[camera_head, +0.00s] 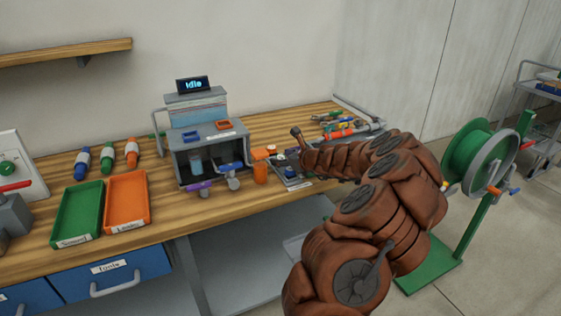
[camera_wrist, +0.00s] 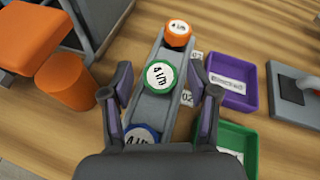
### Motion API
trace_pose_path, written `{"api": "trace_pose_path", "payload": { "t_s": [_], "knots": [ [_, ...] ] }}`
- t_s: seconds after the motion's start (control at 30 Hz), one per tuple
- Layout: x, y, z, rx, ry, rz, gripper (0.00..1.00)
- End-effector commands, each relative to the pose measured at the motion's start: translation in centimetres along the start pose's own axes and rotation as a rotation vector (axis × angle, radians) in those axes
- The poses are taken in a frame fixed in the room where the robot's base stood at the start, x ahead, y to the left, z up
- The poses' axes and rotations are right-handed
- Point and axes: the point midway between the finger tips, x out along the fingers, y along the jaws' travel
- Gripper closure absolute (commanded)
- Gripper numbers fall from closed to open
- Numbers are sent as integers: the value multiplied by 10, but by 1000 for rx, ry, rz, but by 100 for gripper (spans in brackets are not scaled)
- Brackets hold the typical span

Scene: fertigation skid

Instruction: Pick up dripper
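Three round drippers sit in a row on a narrow grey rack (camera_wrist: 157,104) in the wrist view. The orange dripper (camera_wrist: 178,33) is at the far end, the green dripper (camera_wrist: 160,76) is in the middle, and the blue dripper (camera_wrist: 142,134) is at the near end, partly hidden by my gripper. They have white labelled tops; the green one appears to read 4 l/h. My gripper (camera_wrist: 160,80) is open, with its fingers on either side of the rack around the green dripper and a gap on both sides. In the head view my arm largely hides this area.
An orange cylinder (camera_wrist: 66,82) stands left of the rack. A purple tray (camera_wrist: 232,83) and a green tray (camera_wrist: 238,141) lie to its right. In the head view, a test station (camera_head: 207,137) reading Idle stands behind, and a green tray (camera_head: 78,214) and an orange tray (camera_head: 127,200) lie left.

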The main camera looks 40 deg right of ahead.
Motion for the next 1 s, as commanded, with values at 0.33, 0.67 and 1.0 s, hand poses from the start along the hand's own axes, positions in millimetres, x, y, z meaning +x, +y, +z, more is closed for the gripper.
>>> {"api": "trace_pose_path", "payload": {
  "t_s": [0.33, 0.67, 1.0],
  "knots": [
    [0, 0, 0, 0, 0, 0, 80],
    [-2, -1, 3, -1, 0, 0, 85],
    [-14, -5, 34, -5, -3, -1, 85]
  ]
}}
